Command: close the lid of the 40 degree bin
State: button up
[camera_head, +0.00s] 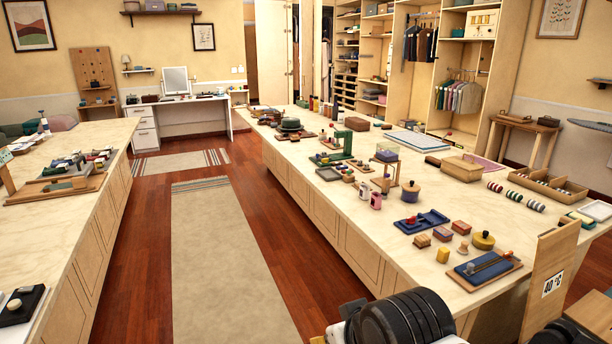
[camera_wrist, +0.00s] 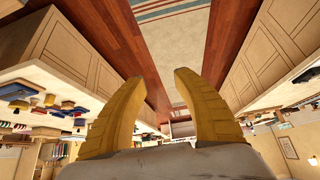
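A tall light wooden panel (camera_head: 546,275) stands upright at the lower right of the head view, with a white label (camera_head: 552,284) that seems to read 40°. It looks like part of the 40 degree bin, perhaps its raised lid; the rest of the bin is cut off or hidden. My gripper (camera_wrist: 158,80) shows in the wrist view with two yellow fingers spread apart and nothing between them. The bin does not show clearly in the wrist view, and the gripper is not seen near the panel.
A long counter (camera_head: 383,236) beside the panel carries many small items, including a blue tray (camera_head: 484,268) near it. Another counter (camera_head: 82,225) stands at the left. The floor between holds a long beige rug (camera_head: 222,260) and is clear.

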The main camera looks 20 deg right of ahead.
aim_at(556, 250)
jog(key=i+z, duration=0.2)
jog(key=z, duration=0.25)
jog(key=i+j+z, duration=0.15)
jog(key=z, duration=0.3)
jog(key=i+j+z, duration=0.2)
jog(key=z, duration=0.2)
jog(key=i+j+z, duration=0.25)
jog(key=z, duration=0.2)
jog(key=i+j+z, duration=0.15)
jog(key=z, duration=0.3)
jog(key=j+z, duration=0.45)
jog(key=i+j+z, duration=0.1)
jog(key=j+z, duration=0.15)
jog(key=i+j+z, duration=0.2)
jog(key=j+z, duration=0.25)
jog(key=j, duration=0.15)
jog(key=i+l+u, duration=0.45)
jog(key=k, duration=0.1)
